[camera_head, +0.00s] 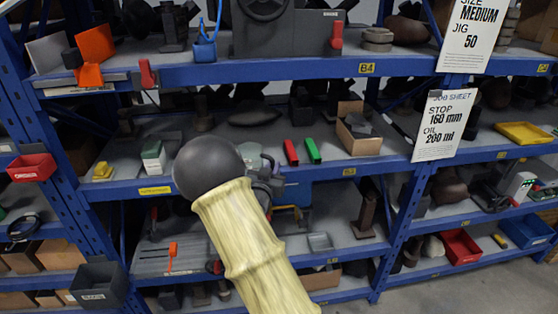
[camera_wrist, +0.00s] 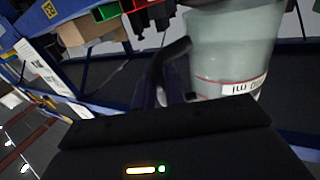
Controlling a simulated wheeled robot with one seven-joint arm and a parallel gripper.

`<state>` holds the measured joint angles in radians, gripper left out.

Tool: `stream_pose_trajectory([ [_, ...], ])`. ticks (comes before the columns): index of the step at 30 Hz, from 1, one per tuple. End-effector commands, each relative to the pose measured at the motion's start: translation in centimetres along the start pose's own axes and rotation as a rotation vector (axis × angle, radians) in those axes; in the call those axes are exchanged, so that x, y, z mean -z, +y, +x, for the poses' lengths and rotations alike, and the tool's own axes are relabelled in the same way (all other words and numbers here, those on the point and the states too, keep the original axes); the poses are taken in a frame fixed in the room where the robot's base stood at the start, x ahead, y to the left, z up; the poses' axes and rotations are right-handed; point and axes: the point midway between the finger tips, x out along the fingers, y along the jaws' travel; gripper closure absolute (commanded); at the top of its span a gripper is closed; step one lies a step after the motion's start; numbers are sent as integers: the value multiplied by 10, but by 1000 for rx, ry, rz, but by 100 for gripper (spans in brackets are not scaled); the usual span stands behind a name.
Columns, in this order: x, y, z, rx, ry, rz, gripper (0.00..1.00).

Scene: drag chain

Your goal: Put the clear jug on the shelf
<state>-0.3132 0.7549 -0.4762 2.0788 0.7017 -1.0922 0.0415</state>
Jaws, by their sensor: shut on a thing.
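The clear jug (camera_wrist: 236,45) fills the upper right of the wrist view. It is a pale, see-through vessel with a red line and a white label reading "ml" near its lower end in the picture. My gripper (camera_wrist: 172,82) is shut beside the jug's wall, at what looks like its dark handle; the exact grip is blurred. In the head view my arm hides most of the gripper and jug. The blue shelf (camera_head: 330,164) with grey boards stands behind my arm. I cannot tell whether the jug touches a board.
A red and a green block (camera_head: 313,150) stand on the middle board, beside an open cardboard box (camera_head: 358,143). A green-and-white container (camera_head: 153,158) and a small yellow item (camera_head: 102,171) are to the left. Bare board shows around them. Blue uprights (camera_head: 398,235) divide the bays.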

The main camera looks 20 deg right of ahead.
Motion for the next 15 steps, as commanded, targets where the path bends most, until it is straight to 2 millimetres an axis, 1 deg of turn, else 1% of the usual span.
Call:
stream_pose_trajectory([
  [8, -37, -19, -10, 66, -2, -5, 100],
  [11, -55, -27, -17, 101, -3, -7, 100],
  [14, -78, -38, -26, 150, -5, -8, 100],
  [15, -88, -42, -30, 175, -5, -9, 100],
])
